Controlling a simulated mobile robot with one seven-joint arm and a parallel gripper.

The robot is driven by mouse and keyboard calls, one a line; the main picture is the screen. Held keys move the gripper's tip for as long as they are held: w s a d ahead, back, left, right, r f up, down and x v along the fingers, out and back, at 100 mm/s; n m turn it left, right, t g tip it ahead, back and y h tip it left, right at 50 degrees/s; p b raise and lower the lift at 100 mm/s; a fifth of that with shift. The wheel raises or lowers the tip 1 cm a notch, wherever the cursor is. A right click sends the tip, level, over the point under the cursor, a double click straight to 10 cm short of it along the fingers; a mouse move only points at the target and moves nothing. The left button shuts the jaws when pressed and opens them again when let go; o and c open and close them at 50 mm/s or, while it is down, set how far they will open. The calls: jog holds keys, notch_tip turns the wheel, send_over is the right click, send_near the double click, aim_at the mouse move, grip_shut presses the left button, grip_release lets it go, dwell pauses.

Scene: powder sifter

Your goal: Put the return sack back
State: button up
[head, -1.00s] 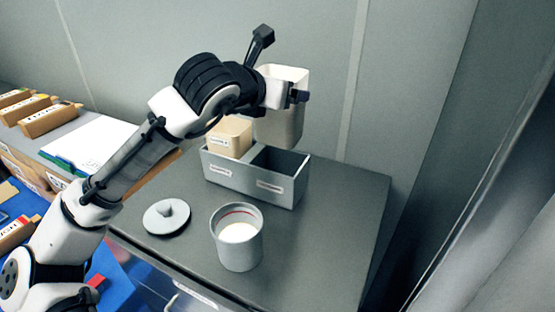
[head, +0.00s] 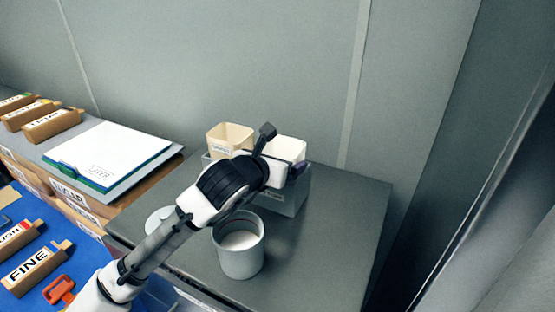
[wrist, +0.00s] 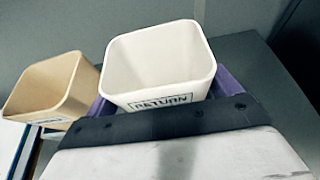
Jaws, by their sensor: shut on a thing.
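The return sack is a white, open-topped square container (head: 287,147) with a RETURN label, seen from above in the wrist view (wrist: 160,65). My gripper (head: 284,172) is shut on it, with purple fingers on either side of the sack in the wrist view (wrist: 165,98). The sack is upright at the right compartment of the grey two-part holder (head: 290,205). Its rim is about level with that of the tan sack (head: 230,137) in the left compartment. My gripper hides its lower part, so I cannot tell whether it touches the compartment floor.
A grey pot of white powder (head: 238,250) stands in front of the holder. A round lid (head: 160,220) lies to its left, partly behind my arm. The dark worktop (head: 340,230) is clear on the right. A folder (head: 100,155) and wooden blocks lie on the left.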

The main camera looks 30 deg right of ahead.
jog(key=shift+f, duration=0.1)
jog(key=shift+f+b, duration=0.15)
jog(key=shift+b, duration=0.15)
jog(key=o, duration=1.1)
jog(key=v, duration=0.4)
jog(key=b+v, duration=0.1)
jog(key=v, duration=0.7)
jog(key=shift+r, duration=0.3)
